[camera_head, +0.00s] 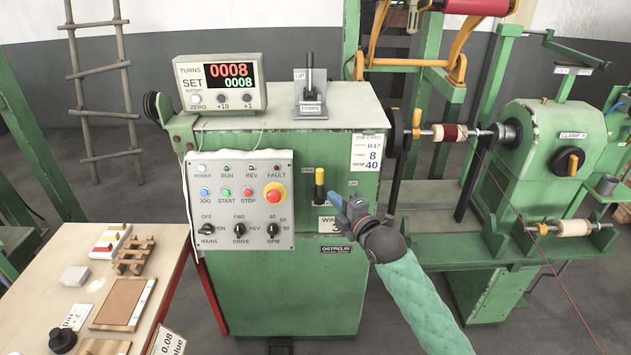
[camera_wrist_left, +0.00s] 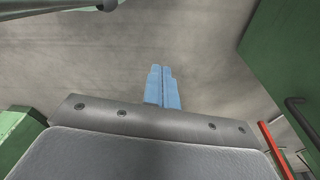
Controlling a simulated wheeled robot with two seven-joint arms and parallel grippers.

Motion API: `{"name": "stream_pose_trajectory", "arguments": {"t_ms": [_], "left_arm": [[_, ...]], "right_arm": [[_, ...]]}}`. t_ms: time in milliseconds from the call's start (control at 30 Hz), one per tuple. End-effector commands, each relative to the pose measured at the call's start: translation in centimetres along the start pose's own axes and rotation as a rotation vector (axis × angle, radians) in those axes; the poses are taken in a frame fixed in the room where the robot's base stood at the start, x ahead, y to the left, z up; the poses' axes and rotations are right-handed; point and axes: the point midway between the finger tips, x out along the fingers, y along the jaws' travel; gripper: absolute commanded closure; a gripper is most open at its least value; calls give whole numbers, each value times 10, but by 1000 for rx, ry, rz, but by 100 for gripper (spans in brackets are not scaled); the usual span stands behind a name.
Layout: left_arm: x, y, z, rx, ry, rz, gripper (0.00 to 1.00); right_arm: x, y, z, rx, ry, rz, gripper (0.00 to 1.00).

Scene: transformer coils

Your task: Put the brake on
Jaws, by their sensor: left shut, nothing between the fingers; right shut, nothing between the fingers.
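A lever with a yellow top (camera_head: 319,178) and a dark lower part stands upright on the front of the green machine cabinet (camera_head: 340,255). A small plate at its upper left seems to read FREE, and a small plate further right seems to read ON. My right gripper (camera_head: 335,199) is shut and empty, its blue fingertips just right of and below the lever's yellow top. I cannot tell whether they touch it. My left gripper (camera_wrist_left: 163,88) is shut and empty in the left wrist view, over bare grey floor. It does not show in the head view.
A control panel (camera_head: 240,204) with buttons and a red stop knob is left of the lever. A counter (camera_head: 222,82) reads 0008 twice. A second lever (camera_head: 310,80) stands on the cabinet top. A winding spindle (camera_head: 450,132) is at right, a wooden worktable (camera_head: 170,262) at lower left.

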Motion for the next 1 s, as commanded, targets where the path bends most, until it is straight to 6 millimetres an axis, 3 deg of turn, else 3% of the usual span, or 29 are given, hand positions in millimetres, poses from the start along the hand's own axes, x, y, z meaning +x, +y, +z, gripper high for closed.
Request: {"name": "stream_pose_trajectory", "arguments": {"t_ms": [267, 700, 1000], "left_arm": [[5, -2, 3, 2, 4, -3, 100], [46, -18, 36, 18, 30, -23, 100], [62, -26, 57, 25, 41, -30, 100]], "right_arm": [[9, 2, 0, 2, 0, 0, 100], [65, 3, 0, 4, 0, -1, 100], [94, 2, 0, 2, 1, 0, 100]]}}
